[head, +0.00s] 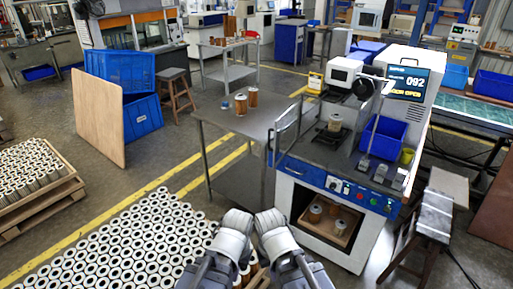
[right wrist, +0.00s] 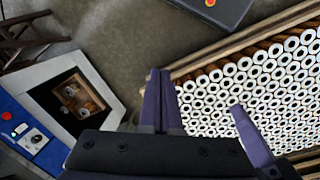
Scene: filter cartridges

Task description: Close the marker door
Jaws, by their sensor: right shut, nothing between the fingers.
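The marker (head: 333,160) is a blue and white machine right of centre in the head view. Its screen (head: 408,83) reads 092, with a yellow line that looks like "DOOR OPEN". A framed clear panel with a grey rail, which looks like the marker door (head: 284,131), stands swung out at the machine's left front. My right gripper (head: 268,221) is shut and empty, low in front of the machine and apart from the door. My left gripper (head: 236,222) is beside it; its fingers are hidden.
A grey metal table (head: 222,119) with a few cartridges adjoins the machine's left side. White-topped cartridges (head: 130,240) fill the floor area at lower left. A lower bay holds a wooden tray (right wrist: 72,92) with cartridges. A small stool (head: 432,215) stands at the right.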

